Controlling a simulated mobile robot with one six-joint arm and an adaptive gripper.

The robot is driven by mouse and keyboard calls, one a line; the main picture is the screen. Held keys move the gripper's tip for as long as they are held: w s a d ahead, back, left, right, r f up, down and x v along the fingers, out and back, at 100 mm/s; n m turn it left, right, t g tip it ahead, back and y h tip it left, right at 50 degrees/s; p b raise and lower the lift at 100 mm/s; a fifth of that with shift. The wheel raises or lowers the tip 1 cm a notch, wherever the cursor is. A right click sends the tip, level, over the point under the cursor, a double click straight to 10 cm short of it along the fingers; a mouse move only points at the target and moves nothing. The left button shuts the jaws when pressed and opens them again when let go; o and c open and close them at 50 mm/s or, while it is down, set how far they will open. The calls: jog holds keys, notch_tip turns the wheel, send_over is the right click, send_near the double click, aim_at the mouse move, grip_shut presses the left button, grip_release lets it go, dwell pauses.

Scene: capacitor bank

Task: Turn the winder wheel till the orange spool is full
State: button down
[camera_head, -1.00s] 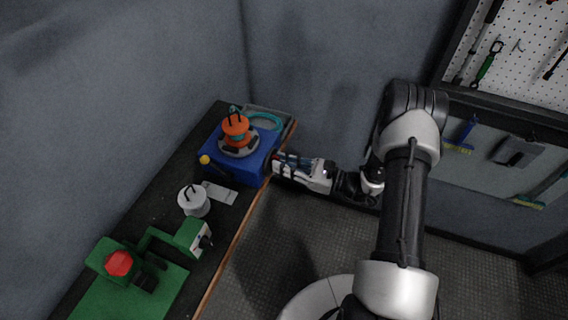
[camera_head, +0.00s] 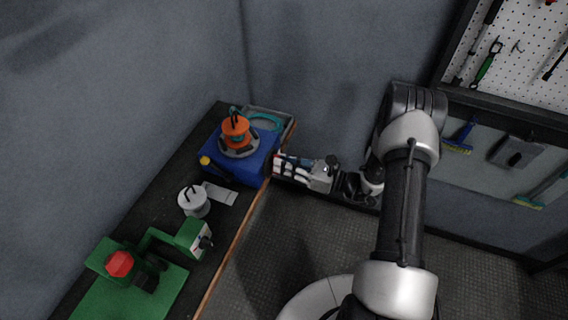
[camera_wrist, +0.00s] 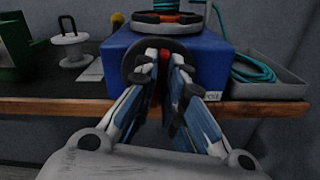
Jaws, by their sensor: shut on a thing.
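The blue winder box (camera_head: 251,166) stands at the far end of the bench, with the orange spool (camera_head: 236,126) on its top. Some teal cord shows around the spool's middle. In the wrist view, the dark round winder wheel (camera_wrist: 134,60) is on the front face of the blue box (camera_wrist: 210,70), mostly hidden behind my fingers. My gripper (camera_wrist: 165,60) is in front of the wheel with its fingers closed on a part of it; a red-orange piece shows between them. In the head view my gripper (camera_head: 277,166) is at the box's right side.
A grey tray with teal cord (camera_head: 268,121) lies behind the box. A white spool (camera_head: 194,200), a yellow-tipped handle (camera_head: 205,161) and a green machine with a red knob (camera_head: 119,263) are on the bench. A pegboard (camera_head: 520,50) hangs at right.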

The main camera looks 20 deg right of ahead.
jog(key=shift+w+d+f+m+p, duration=0.1)
jog(key=shift+f+m+p, duration=0.15)
jog(key=shift+m, duration=2.3)
jog(key=shift+w+d+f+m+p, duration=0.1)
jog(key=shift+m+p, duration=0.2)
jog(key=shift+m, duration=2.3)
jog(key=shift+w+d+f+m+p, duration=0.1)
jog(key=shift+f+m+p, duration=0.15)
jog(key=shift+m, duration=2.3)
jog(key=c, duration=1.7)
grip_release()
jog(key=v, duration=1.2)
